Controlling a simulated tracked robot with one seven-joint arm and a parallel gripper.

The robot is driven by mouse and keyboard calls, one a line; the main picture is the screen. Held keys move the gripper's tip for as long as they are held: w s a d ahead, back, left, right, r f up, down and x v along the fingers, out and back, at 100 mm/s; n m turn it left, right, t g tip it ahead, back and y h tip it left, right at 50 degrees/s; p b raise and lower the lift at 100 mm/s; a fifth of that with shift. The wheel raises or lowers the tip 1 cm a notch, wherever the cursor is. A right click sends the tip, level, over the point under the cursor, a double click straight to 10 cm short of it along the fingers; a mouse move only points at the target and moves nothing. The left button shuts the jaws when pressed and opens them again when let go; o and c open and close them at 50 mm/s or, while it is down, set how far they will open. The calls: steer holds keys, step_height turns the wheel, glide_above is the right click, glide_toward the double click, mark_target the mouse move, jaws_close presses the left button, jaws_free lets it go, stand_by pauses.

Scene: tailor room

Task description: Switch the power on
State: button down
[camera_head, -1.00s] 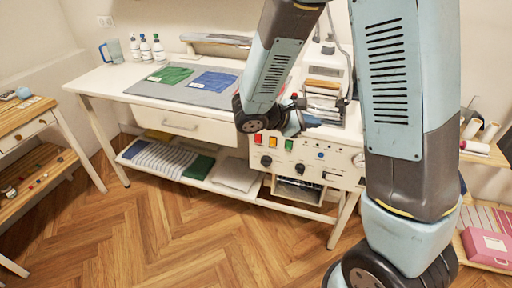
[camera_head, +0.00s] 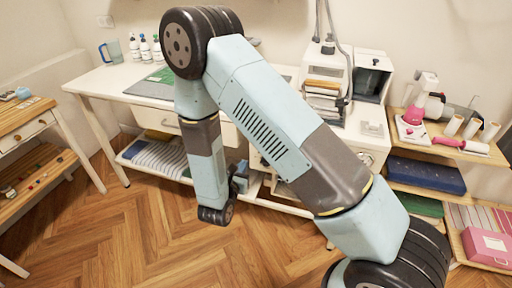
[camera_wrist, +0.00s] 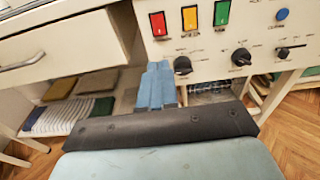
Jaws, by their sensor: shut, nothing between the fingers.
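The control panel (camera_wrist: 205,42) fills the upper middle of the wrist view. It carries a red switch (camera_wrist: 158,24), an orange switch (camera_wrist: 190,18) and a green switch (camera_wrist: 221,13) in a row. Black knobs (camera_wrist: 241,57) and a blue button (camera_wrist: 282,14) sit nearby; the small labels cannot be read. My gripper (camera_wrist: 158,66) is shut and empty, its blue fingers pointing toward the panel's lower left, below the red switch. Contact with the panel cannot be told. In the head view my gripper (camera_head: 241,178) is partly visible, and my arm hides the switches.
A drawer (camera_wrist: 62,52) is left of the panel. Folded cloth lies on the lower shelf. A side shelf with a pink device (camera_head: 413,110) stands right. The floor in front is clear.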

stand_by(0.3)
steer(key=x, duration=1.4)
steer(key=shift+w+d+f+t, duration=0.1)
steer(key=shift+w+t, duration=0.15)
steer(key=shift+t, duration=0.05)
steer(key=f+v, duration=0.3)
steer(key=v, duration=1.1)
stand_by(0.4)
